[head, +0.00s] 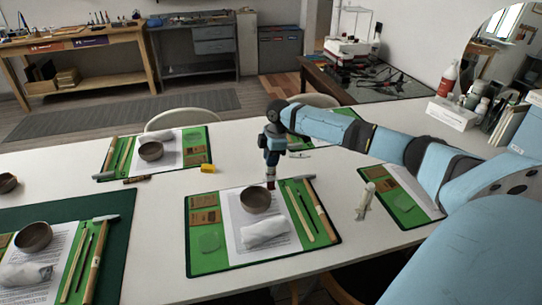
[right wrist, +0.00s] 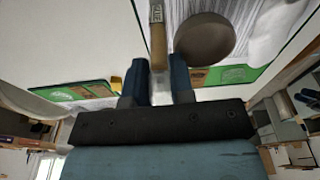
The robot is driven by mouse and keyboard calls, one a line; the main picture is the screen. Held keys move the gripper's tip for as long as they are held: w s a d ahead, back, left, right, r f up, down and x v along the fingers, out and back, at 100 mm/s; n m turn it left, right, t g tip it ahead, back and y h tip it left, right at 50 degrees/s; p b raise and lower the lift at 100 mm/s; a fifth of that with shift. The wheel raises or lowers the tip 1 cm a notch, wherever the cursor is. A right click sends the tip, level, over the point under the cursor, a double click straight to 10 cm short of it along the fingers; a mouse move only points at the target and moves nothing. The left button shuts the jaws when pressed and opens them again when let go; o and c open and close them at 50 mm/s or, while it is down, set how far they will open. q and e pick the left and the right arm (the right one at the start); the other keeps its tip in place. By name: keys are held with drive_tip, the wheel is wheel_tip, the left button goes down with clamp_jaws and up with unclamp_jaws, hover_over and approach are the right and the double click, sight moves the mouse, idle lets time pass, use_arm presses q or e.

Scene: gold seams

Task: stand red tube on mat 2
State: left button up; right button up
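My right gripper (head: 271,172) points down at the far edge of the front middle mat (head: 205,262), behind the bowl (head: 255,199). A small red tube (head: 270,184) shows upright below its fingertips. In the right wrist view the fingers (right wrist: 160,85) are close around a slim upright piece, tan with a pale label, that seems to be this tube; its red does not show there. I cannot tell whether its lower end touches the mat. No mat number is readable. My left gripper is not in view.
The front middle mat also holds a white cloth (head: 265,232) and wooden tools (head: 322,212). A yellow block (head: 208,168) and a dark brown piece (head: 137,179) lie near the back left mat (head: 196,148). A pale tube (head: 365,198) is at right.

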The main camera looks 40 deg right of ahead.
drive_tip(key=o, duration=0.3)
drive_tip(key=shift+f, duration=0.25)
drive_tip(key=shift+o, duration=0.4)
drive_tip(key=shift+r, duration=0.15)
drive_tip(key=shift+r+b, duration=0.25)
drive_tip(key=shift+b, duration=0.15)
wheel_tip(320, 180, up, 12)
drive_tip(key=d+p, duration=0.1)
drive_tip(key=shift+s+d+r, duration=0.2)
drive_tip(key=shift+s+d, duration=0.1)
drive_tip(key=shift+s, duration=0.1)
